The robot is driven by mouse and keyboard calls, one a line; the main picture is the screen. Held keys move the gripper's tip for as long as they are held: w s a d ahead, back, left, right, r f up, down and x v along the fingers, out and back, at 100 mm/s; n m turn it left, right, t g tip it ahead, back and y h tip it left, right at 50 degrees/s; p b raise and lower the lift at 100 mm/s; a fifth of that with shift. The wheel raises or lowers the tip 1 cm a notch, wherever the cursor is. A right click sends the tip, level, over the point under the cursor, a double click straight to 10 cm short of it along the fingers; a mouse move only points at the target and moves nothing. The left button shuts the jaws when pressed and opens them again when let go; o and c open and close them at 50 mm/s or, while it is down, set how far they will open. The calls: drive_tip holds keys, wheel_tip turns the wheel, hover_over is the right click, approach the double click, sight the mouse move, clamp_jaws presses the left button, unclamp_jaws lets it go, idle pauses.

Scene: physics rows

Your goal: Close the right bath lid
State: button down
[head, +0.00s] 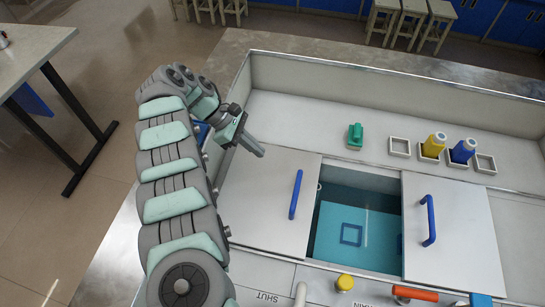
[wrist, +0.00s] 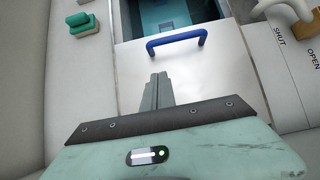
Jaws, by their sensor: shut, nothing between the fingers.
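The right bath lid (head: 460,255) is a flat pale metal panel with an upright blue handle (head: 430,222) near its left edge. It lies right of an open gap showing teal water (head: 375,220) with a dark blue square outline in it. The left lid (head: 255,205) lies left of the gap, with its own blue handle (head: 296,194). My gripper (head: 258,150) is shut and empty near the left lid's back left corner, away from the right lid. In the wrist view, the shut fingers (wrist: 158,92) point toward the left lid's handle (wrist: 177,40), apart from it.
A green block (head: 355,136) stands on the back ledge. Yellow (head: 433,146) and blue (head: 463,150) bottles stand in square holders between empty ones. A raised wall (head: 400,88) runs behind. Coloured controls (head: 415,293) line the front panel, which bears the word SHUT.

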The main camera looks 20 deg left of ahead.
drive_tip(key=p, duration=0.3)
approach(287, 181)
drive_tip(key=shift+w+d+r, duration=0.1)
drive_tip(key=shift+d+r, duration=0.65)
drive_tip(key=shift+d, duration=0.25)
drive_tip(key=d+p, duration=0.1)
drive_tip(key=d+f+p, duration=0.1)
drive_tip(key=d, duration=0.1)
drive_tip(key=shift+w, duration=0.25)
drive_tip(key=shift+w+d+f+p, duration=0.15)
drive_tip(key=shift+d+f+p, duration=0.2)
drive_tip(key=shift+d, duration=0.4)
